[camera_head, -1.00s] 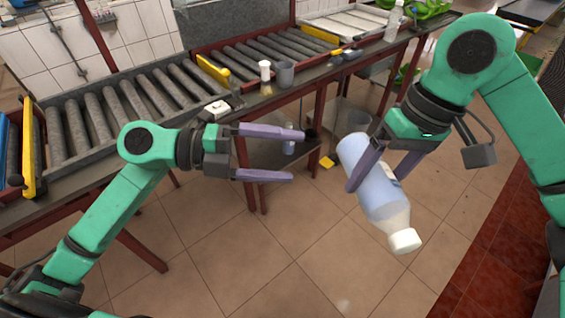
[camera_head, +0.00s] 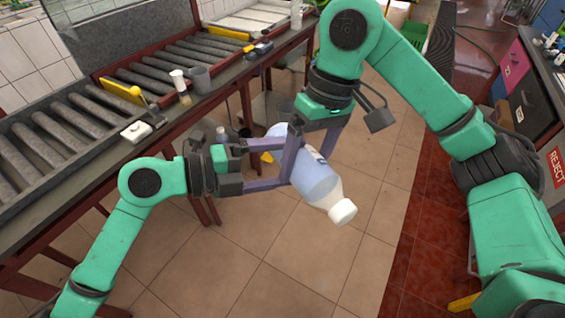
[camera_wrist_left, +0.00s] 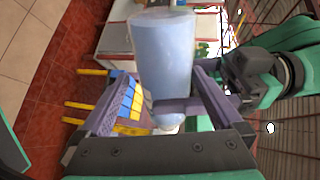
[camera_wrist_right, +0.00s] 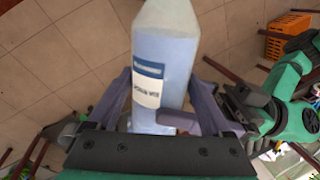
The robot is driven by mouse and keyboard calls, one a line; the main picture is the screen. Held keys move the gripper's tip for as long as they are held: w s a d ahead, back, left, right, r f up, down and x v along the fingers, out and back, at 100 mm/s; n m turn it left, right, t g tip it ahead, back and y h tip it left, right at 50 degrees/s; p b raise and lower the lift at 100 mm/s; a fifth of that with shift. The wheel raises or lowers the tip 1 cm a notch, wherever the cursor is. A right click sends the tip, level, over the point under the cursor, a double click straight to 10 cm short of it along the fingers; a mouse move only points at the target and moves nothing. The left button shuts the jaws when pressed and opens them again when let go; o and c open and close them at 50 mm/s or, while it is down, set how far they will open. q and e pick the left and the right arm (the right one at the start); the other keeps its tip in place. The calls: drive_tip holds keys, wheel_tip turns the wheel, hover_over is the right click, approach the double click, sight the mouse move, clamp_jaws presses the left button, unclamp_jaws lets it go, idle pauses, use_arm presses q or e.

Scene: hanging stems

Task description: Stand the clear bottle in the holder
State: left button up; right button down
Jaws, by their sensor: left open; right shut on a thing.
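The clear bottle (camera_head: 317,184), pale blue with a white cap and label, hangs tilted in the air, cap end low at right. My right gripper (camera_head: 296,165) is shut on its body; the label shows in the right wrist view (camera_wrist_right: 147,84). My left gripper (camera_head: 284,167) is open, its fingers reaching to the bottle's body beside the right fingers. In the left wrist view the bottle (camera_wrist_left: 165,60) stands between the left fingers; whether they touch it is unclear. I cannot identify the holder for certain; a grey cup (camera_head: 201,79) stands on the conveyor's edge.
A small white-topped bottle (camera_head: 181,88) stands beside the cup. A white box-like item (camera_head: 136,131) and dark tools (camera_head: 258,49) lie along the same ledge. The roller conveyor (camera_head: 60,130) runs along the left. Open tiled floor (camera_head: 290,270) lies below the grippers.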

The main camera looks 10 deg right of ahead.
use_arm(q)
drive_tip(key=shift+s+f, duration=0.1)
drive_tip(key=shift+f, duration=0.25)
use_arm(e)
drive_tip(key=shift+a+r, duration=0.1)
drive_tip(key=shift+r, duration=0.2)
use_arm(q)
drive_tip(key=shift+f, duration=0.15)
clamp_jaws()
use_arm(e)
unclamp_jaws()
use_arm(q)
drive_tip(key=shift+r, duration=0.3)
